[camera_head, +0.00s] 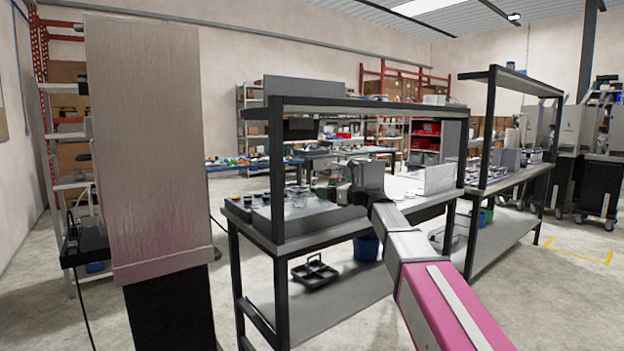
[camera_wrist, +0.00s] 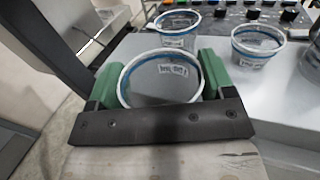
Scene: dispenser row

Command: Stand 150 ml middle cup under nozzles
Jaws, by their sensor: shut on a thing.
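My gripper (camera_wrist: 161,78) has its two green fingers shut on a clear cup (camera_wrist: 160,88) with a blue band near the rim and a small printed label that I cannot read for sure. The cup is upright between the fingers. Two similar clear cups stand beyond it, one straight behind (camera_wrist: 178,30) and one to the right (camera_wrist: 258,46). Part of another clear vessel (camera_wrist: 312,62) shows at the right edge. In the head view my gripper (camera_head: 338,191) is over the workbench, and the held cup cannot be made out. No nozzles can be clearly made out.
A strip with several coloured knobs (camera_wrist: 258,14) runs behind the cups. The grey bench surface (camera_wrist: 228,95) is clear to the right of my gripper. In the head view, dark posts and an upper shelf frame the workbench (camera_head: 310,237); a black tray (camera_head: 315,272) lies below.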

